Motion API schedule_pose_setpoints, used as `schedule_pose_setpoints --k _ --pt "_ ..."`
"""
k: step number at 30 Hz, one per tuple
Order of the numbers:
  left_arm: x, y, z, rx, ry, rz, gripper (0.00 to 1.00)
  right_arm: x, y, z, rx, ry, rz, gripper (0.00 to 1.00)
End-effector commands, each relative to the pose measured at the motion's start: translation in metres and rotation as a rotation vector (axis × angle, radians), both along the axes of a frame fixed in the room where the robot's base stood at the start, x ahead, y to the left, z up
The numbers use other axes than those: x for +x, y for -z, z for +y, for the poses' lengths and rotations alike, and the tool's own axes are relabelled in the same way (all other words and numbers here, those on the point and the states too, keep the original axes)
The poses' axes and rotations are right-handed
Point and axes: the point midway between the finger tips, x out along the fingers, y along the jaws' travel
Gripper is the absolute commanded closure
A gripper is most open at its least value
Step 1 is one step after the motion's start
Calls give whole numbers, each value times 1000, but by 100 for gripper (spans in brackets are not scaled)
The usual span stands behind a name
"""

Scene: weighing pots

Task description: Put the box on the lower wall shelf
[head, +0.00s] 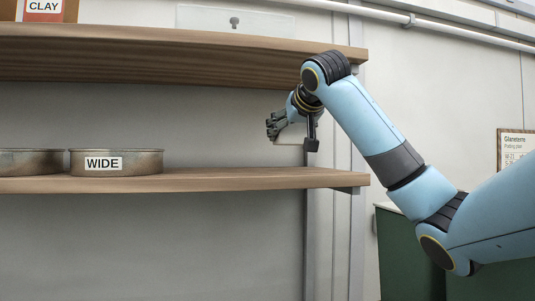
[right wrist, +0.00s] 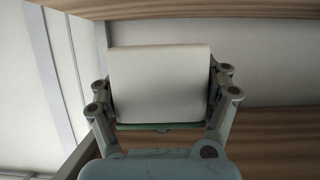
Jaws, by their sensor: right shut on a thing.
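The box (right wrist: 160,82) is pale, off-white and block-shaped. In the right wrist view it sits between the two fingers of my right gripper (head: 273,127), which is shut on it. In the head view the gripper is over the right end of the lower wall shelf (head: 230,179), a little above its top. The shelf's wood also shows in the right wrist view (right wrist: 275,128). My left gripper is not in view.
A round tin labelled WIDE (head: 140,165) and another tin (head: 30,162) stand on the lower shelf at left. The upper shelf (head: 180,55) is overhead, with a CLAY container (head: 45,17) on it. The lower shelf is clear between the WIDE tin and my gripper.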

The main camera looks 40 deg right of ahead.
Motion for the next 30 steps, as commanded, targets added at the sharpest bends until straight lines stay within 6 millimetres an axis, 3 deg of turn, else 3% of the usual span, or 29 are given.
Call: schedule_pose_setpoints --k 3,7,11,18,28,29,30 --pt "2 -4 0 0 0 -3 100 11 15 25 4 -5 -1 63" --pt "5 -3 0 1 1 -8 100 18 24 37 1 -2 -2 63" --pt "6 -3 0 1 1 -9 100 19 33 40 -2 0 1 63" --pt "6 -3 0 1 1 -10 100 19 65 40 -4 1 1 63" --pt "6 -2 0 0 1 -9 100 19 68 40 -3 0 -2 63" --pt "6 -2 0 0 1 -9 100 19 69 40 -2 0 0 23" --pt "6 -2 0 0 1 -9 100 19 69 40 -2 1 0 18"
